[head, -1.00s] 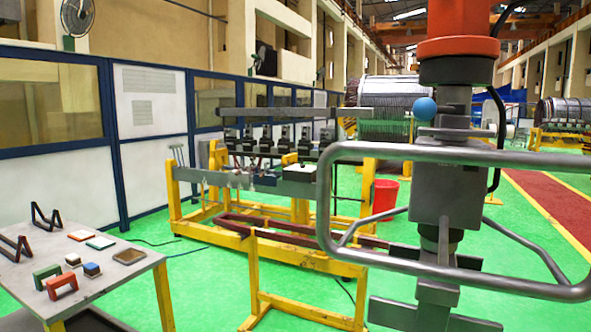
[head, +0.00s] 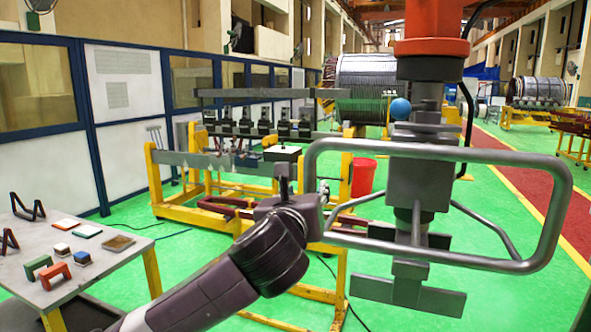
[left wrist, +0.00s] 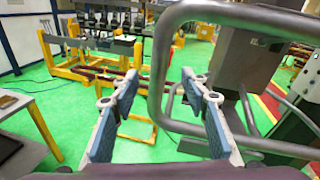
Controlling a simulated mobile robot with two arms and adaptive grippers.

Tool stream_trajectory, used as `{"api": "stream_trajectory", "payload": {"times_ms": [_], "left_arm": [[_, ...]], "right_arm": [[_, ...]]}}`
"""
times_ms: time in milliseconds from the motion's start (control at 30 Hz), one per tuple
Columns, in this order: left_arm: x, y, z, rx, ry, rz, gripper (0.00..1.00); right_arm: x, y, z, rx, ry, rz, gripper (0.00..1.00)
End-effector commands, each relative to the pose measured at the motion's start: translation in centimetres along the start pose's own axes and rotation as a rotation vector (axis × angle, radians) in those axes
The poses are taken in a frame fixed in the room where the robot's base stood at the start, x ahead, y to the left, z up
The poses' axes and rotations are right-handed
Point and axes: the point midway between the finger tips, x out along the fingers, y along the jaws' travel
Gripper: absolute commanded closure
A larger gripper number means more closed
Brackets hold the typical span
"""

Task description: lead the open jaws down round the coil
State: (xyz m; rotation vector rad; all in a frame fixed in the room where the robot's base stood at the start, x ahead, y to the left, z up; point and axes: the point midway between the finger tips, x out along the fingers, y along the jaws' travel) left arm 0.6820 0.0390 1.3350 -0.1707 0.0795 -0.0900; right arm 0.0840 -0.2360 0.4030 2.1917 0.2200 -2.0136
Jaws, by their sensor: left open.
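A long, narrow dark red coil (head: 222,207) lies low on the yellow stand; in the left wrist view it shows beyond the jaws (left wrist: 100,75). My left gripper (head: 287,192) reaches forward over its near part in the head view, and the wrist hides some of the coil. The coil looks lower and farther off, apart from the jaws. My right gripper is not in view.
A grey tubular handle frame (head: 440,145) hangs close to the right of my left gripper. A table (head: 30,250) with small brackets and blocks stands at the left. A red bucket (head: 363,177) stands behind. Green floor is open between table and stand.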

Motion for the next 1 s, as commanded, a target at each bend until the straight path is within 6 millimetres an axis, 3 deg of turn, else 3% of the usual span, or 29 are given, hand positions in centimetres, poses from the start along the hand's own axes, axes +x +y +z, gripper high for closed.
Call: {"api": "stream_trajectory", "payload": {"times_ms": [33,100,200,367,700,1000], "left_arm": [[-0.2,-0.3,1.7,0.063,-0.030,0.002,0.58],[-0.4,-0.6,3.1,0.126,-0.055,0.004,0.58],[-0.4,-0.8,4.1,0.172,-0.071,0.007,0.58],[1.1,-0.8,4.4,0.178,-0.070,0.010,0.58],[6.0,-0.9,4.8,0.174,-0.071,0.008,0.58],[7.3,-0.8,4.7,0.174,-0.073,0.007,0.58]], "right_arm": [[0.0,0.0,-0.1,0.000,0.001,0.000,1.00],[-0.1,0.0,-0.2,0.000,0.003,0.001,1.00],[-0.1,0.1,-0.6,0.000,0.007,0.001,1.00],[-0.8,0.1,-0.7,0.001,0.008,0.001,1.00],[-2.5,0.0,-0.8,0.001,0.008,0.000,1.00],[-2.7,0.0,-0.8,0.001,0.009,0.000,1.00]]}}
